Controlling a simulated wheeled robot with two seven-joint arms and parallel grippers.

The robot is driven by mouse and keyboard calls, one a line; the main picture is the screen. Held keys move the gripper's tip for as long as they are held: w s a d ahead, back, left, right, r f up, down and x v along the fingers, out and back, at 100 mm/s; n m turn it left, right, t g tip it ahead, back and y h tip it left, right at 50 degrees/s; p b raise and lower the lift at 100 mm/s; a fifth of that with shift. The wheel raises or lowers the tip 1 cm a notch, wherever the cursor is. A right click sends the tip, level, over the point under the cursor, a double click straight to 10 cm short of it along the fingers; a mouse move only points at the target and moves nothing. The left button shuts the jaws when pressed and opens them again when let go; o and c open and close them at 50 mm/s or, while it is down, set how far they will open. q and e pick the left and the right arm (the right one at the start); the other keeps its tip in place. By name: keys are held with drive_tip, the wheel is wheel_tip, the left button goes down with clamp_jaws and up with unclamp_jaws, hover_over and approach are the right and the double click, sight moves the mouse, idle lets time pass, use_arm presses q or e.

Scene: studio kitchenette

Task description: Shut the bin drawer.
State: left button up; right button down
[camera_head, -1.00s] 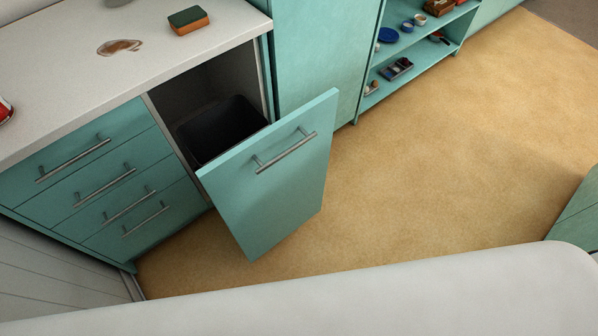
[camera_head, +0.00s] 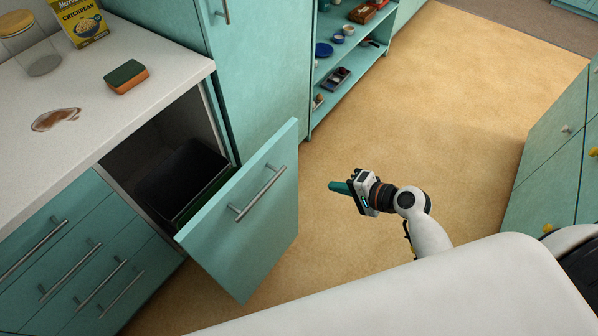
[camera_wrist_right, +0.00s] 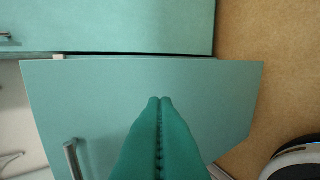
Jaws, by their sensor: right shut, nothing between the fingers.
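The bin drawer (camera_head: 246,216) is pulled out from under the counter, its teal front standing away from the cabinet. A black bin (camera_head: 182,178) sits inside it. The drawer's bar handle (camera_head: 258,194) is on the outer face. My right gripper (camera_head: 334,186) is shut and empty, to the right of the drawer front and apart from it in the head view. In the right wrist view its closed teal fingers (camera_wrist_right: 160,104) point toward the drawer front (camera_wrist_right: 90,95), with the handle (camera_wrist_right: 72,160) at lower left. My left gripper is not in view.
A counter (camera_head: 100,120) above holds a sponge (camera_head: 126,77), a brown spill (camera_head: 56,119), a glass jar (camera_head: 30,45) and a chickpea box (camera_head: 80,20). A tall cabinet (camera_head: 262,70) and open shelf (camera_head: 345,75) stand beyond. The floor (camera_head: 440,120) right of the drawer is clear.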

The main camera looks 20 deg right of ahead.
approach(290, 172)
wheel_tip(290, 172, down, 3)
drive_tip(key=w+a, duration=0.2)
drive_tip(key=w, duration=0.1)
drive_tip(key=shift+w+a+f, duration=0.15)
drive_tip(key=shift+w+a, duration=0.1)
drive_tip(key=shift+w, duration=0.1)
drive_tip(key=shift+w+a, duration=0.3)
drive_tip(key=shift+w, duration=0.1)
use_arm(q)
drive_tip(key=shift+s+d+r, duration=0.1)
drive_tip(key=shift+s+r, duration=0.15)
